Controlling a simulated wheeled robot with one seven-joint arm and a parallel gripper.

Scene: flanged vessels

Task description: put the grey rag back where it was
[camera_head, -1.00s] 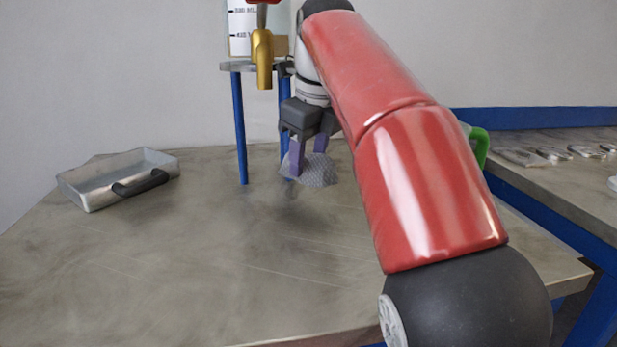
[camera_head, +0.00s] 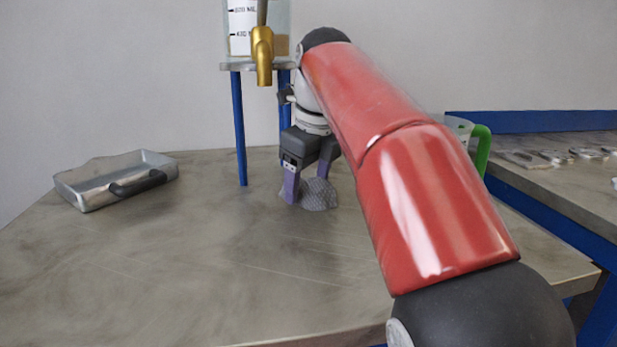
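The grey rag (camera_head: 319,194) is a crumpled, textured mound resting on the grey table. My gripper (camera_head: 306,190) points down over it, with its purple fingers spread apart. The left finger reaches down in front of the rag, near the table. The right finger is at the rag's far side, and its tip is hidden behind the mound. A little of the rag shows left of the left finger. The fingers look wider than the part of the rag between them, though close contact is hard to judge.
A metal tray (camera_head: 88,188) with a dark handle stands at the left. Behind the gripper, a blue-legged stand (camera_head: 239,125) bears a graduated vessel (camera_head: 243,28) with a brass tap (camera_head: 262,55). A green-handled jug (camera_head: 482,150) is partly behind my arm. The table's front left is clear.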

